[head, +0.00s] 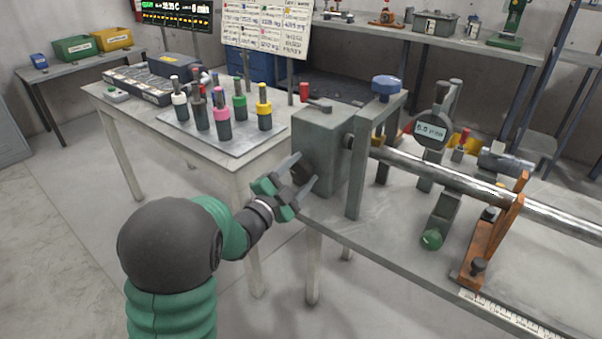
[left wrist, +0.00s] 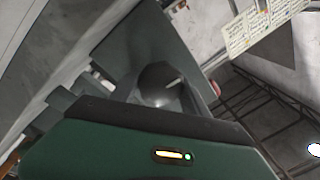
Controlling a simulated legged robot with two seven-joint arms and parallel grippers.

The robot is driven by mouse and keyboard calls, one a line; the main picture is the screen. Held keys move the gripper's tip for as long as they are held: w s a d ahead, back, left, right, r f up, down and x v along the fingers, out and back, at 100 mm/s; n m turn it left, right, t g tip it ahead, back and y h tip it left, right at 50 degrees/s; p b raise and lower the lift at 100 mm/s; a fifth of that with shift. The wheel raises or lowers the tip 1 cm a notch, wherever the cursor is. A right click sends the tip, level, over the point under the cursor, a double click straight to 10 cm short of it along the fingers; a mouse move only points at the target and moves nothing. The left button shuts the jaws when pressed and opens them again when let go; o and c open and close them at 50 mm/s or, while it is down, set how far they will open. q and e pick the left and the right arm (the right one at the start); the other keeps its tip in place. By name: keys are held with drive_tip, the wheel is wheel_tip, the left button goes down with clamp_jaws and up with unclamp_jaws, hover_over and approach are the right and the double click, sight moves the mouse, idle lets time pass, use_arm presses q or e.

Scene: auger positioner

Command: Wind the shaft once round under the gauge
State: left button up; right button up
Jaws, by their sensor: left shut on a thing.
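The shiny metal shaft (head: 460,182) runs from the grey headstock box (head: 323,150) to the right, past an orange support (head: 489,240). The dial gauge (head: 431,129) stands over the shaft on a grey stand and reads what looks like 0.0, too small to be sure. My left gripper (head: 303,173) is at the left face of the headstock, shut on a dark round knob (head: 300,168) there. In the left wrist view the knob (left wrist: 163,86) with a pale mark shows just beyond my gripper's edge. My right gripper is not in view.
A blue-topped clamp screw (head: 386,86) rises over the shaft beside the headstock. A table at left holds a plate (head: 190,130) with several coloured-collar tools. A ruler strip (head: 505,317) lies along the bench's front edge. The floor left of my arm is clear.

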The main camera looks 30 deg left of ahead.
use_arm(q)
drive_tip(key=shift+f, duration=0.1)
drive_tip(key=o, duration=1.3)
drive_tip(key=shift+o, duration=0.2)
drive_tip(key=s+f+b, duration=0.1)
drive_tip(key=s+b, duration=0.9)
drive_tip(key=s, duration=0.6)
drive_tip(key=shift+s+a+f, duration=0.25)
drive_tip(key=shift+s+f, duration=0.05)
drive_tip(key=shift+s, duration=0.1)
drive_tip(key=shift+f, duration=0.1)
